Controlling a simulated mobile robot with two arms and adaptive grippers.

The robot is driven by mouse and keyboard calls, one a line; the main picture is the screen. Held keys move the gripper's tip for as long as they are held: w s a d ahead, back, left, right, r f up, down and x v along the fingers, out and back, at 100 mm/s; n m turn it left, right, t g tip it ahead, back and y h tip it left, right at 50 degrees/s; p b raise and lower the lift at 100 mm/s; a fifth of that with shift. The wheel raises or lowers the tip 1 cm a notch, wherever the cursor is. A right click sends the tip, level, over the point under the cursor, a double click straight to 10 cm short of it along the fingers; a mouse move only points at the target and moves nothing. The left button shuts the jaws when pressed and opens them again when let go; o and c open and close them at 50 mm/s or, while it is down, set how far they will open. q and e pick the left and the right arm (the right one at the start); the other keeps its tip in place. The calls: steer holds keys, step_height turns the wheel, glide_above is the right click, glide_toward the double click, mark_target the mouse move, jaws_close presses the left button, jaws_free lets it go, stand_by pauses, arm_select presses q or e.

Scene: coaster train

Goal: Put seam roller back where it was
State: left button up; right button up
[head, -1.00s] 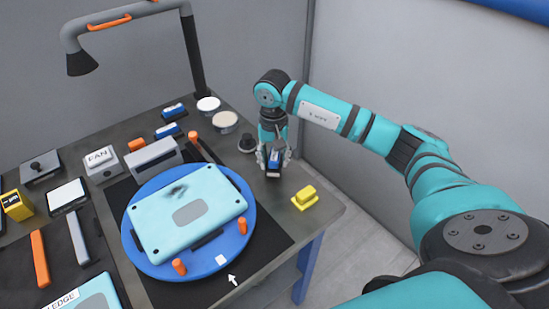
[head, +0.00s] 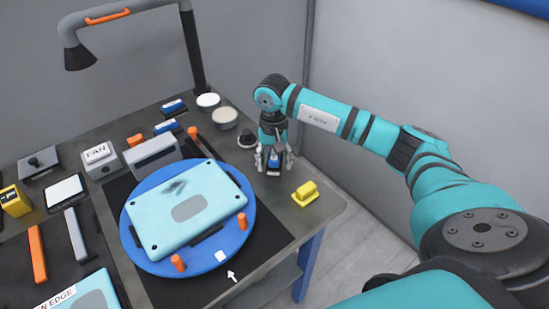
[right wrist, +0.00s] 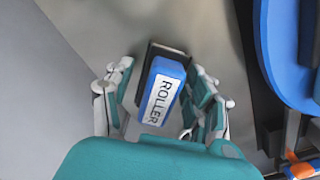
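The seam roller, a blue block with a white "ROLLER" label (right wrist: 164,92), shows in the right wrist view between the fingers of my right gripper (right wrist: 160,98). A dark piece shows at its far end. In the head view the roller (head: 273,167) is at the right end of the table, partly hidden by the gripper (head: 274,160). The fingers are spread on both sides of it with gaps visible, so the gripper is open around it. The roller appears to rest on the tabletop; contact is hard to tell. My left gripper is not in view.
A yellow block on a yellow pad (head: 305,194) lies just right of the gripper. A black round knob (head: 247,139) stands behind left. A blue turntable (head: 150,262) with a light-blue panel (head: 150,215) and orange pegs is to the left. Round tins (head: 225,117) stand farther back.

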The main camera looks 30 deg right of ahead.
mark_target(274, 153)
steer(key=shift+o, duration=0.3)
steer(key=shift+w+r, duration=0.1)
steer(key=shift+r+p, duration=0.5)
steer(key=shift+r, duration=0.05)
steer(key=shift+r+p, duration=0.4)
steer(key=shift+r, duration=0.1)
step_height(274, 153, up, 10)
steer(key=b, duration=0.3)
steer(key=shift+r, duration=0.7)
